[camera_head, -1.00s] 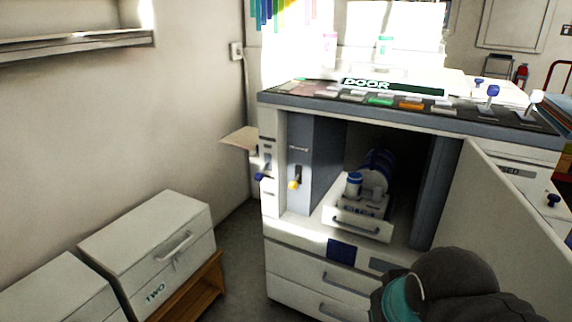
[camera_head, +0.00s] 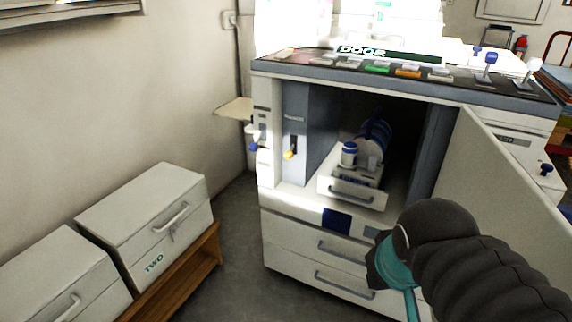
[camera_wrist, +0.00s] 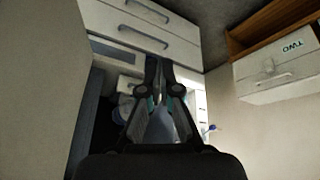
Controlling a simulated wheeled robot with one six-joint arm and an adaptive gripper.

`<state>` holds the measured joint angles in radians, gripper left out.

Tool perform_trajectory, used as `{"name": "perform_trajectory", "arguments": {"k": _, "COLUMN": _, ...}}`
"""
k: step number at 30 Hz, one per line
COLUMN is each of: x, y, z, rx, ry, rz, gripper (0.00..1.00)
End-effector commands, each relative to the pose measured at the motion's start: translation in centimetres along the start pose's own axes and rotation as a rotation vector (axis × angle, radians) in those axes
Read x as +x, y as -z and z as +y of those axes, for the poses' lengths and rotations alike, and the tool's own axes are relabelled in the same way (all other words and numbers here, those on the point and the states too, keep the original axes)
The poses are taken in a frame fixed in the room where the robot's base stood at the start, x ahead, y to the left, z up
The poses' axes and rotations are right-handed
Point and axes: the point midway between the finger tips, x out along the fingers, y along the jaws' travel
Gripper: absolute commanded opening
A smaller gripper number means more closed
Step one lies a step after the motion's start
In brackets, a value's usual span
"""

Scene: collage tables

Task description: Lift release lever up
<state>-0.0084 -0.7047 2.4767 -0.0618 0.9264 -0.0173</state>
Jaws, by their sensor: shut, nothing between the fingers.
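A lever with a yellow tip (camera_head: 290,154) sits low in a slot on the grey inner panel (camera_head: 296,115) at the left of the open machine (camera_head: 300,76). A blue-knobbed lever (camera_head: 254,147) sticks out of the machine's outer left side. No readable label shows which one is the release lever. My gripper in the wrist view (camera_wrist: 160,64) is shut and empty, its fingertips seen against the drawer fronts. In the head view my dark wrist is in front of the machine at lower right, right of and lower than both levers, apart from them.
The machine's door (camera_head: 500,185) stands open at the right. Drawers (camera_head: 335,279) are below. A white box marked TWO (camera_head: 150,215) is at left, with clear floor (camera_head: 238,235) between.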

Motion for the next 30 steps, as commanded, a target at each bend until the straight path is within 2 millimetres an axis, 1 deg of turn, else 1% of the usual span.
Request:
{"name": "perform_trajectory", "arguments": {"k": 1, "x": 0.8, "y": 0.1, "z": 0.5, "rx": -0.032, "ry": -0.024, "rz": -0.031, "gripper": 0.00}}
{"name": "perform_trajectory", "arguments": {"k": 7, "x": 3.0, "y": 1.2, "z": 3.3, "rx": -0.217, "ry": -0.162, "rz": -0.177, "gripper": 0.00}}
{"name": "perform_trajectory", "arguments": {"k": 14, "x": 5.4, "y": 3.5, "z": 6.6, "rx": -0.440, "ry": -0.335, "rz": -0.346, "gripper": 0.00}}
{"name": "perform_trajectory", "arguments": {"k": 17, "x": 6.4, "y": 4.9, "z": 7.9, "rx": -0.535, "ry": -0.411, "rz": -0.416, "gripper": 0.00}}
{"name": "perform_trajectory", "arguments": {"k": 21, "x": 7.8, "y": 7.2, "z": 9.5, "rx": -0.668, "ry": -0.523, "rz": -0.509, "gripper": 0.00}}
{"name": "perform_trajectory", "arguments": {"k": 26, "x": 9.5, "y": 10.4, "z": 10.8, "rx": -0.815, "ry": -0.654, "rz": -0.609, "gripper": 0.00}}
{"name": "perform_trajectory", "arguments": {"k": 30, "x": 11.1, "y": 13.5, "z": 11.3, "rx": -0.942, "ry": -0.775, "rz": -0.688, "gripper": 0.00}}
